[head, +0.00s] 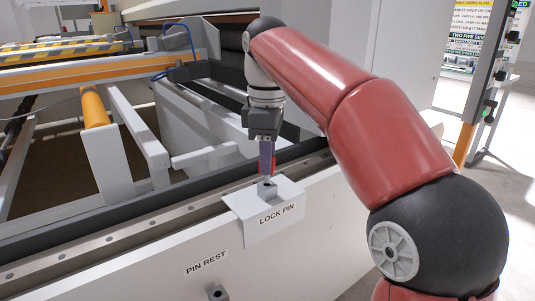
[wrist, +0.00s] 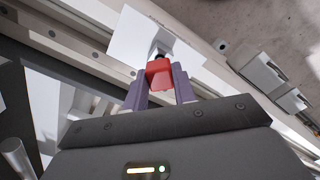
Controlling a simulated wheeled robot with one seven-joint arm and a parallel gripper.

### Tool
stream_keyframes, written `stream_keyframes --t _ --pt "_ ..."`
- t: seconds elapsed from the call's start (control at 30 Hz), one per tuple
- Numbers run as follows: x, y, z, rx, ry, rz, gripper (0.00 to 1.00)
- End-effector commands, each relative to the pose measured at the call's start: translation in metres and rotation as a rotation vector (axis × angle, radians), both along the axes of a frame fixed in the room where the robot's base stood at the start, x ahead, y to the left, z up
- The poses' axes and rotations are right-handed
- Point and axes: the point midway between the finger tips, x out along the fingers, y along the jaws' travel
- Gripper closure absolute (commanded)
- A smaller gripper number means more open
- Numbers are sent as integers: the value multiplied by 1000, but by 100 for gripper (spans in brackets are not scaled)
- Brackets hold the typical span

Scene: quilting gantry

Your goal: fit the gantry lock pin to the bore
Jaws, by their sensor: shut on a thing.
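My gripper (head: 266,166) points down over the white LOCK PIN bracket (head: 279,213), its purple fingers shut on the red lock pin. In the wrist view the red pin head (wrist: 160,75) sits between the two fingers. In the head view only a thin red edge of it shows beside the fingers. A small grey block (head: 266,189) stands on the bracket right under the fingertips. In the wrist view a dark spot shows just beyond the red head, at the block. The bore and the pin's lower end are hidden, so I cannot tell whether the pin is in it.
A dark rail (head: 120,211) runs behind the bracket. The gantry frame with its orange roller (head: 94,106) stands at the left. A post with switches (head: 487,100) stands at the right.

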Motion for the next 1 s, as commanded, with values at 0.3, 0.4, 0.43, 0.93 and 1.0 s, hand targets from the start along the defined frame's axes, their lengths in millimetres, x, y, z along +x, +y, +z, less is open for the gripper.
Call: stream_keyframes --t 0.3,0.4,0.43,0.93,1.0 --pt "0 0 -9 1 -1 0 100" --pt "0 0 -11 1 -1 0 100" --pt "0 0 -12 1 -1 0 100" --pt "0 0 -25 0 0 0 100" --pt "0 0 -26 0 -1 0 100"
